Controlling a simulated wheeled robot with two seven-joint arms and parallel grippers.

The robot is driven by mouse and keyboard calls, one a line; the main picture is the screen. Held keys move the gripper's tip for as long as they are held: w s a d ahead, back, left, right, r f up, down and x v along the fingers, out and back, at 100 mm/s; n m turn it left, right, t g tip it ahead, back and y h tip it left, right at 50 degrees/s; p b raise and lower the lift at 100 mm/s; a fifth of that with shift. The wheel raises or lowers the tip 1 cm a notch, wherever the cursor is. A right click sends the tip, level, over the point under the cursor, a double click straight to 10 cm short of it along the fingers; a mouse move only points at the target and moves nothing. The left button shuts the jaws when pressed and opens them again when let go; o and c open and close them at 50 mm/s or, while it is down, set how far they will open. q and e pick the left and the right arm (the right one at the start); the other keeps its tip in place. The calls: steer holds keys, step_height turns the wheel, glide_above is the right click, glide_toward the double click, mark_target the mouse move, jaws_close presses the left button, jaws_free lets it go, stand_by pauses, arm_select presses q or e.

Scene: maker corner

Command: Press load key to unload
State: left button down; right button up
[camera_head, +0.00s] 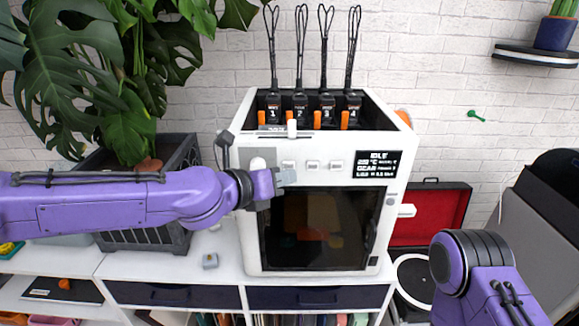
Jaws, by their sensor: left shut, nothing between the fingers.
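A white printer (405,150) stands on the white cabinet, with a dark front window (318,230). Its front panel has a row of small pale keys, among them a middle key (313,165) and a right key (336,165); their labels are too small to read. My left gripper (288,177) is shut and empty, at the panel just below the leftmost key (288,164). I cannot tell whether it touches. My right arm shows at the lower right; its gripper is out of view.
Several numbered black units with cable loops sit in the printer's open top (300,105). A dark crate (175,150) and a large plant (95,75) stand at the left. A red-lined case with a turntable (430,215) is at the right. A small grey object (210,261) lies on the cabinet (220,285).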

arm_select(q)
steer(key=shift+w, duration=0.45)
steer(key=shift+w, duration=0.35)
stand_by(0.6)
steer(key=shift+s, duration=0.8)
steer(key=s, duration=0.5)
steer(key=shift+b, duration=0.35)
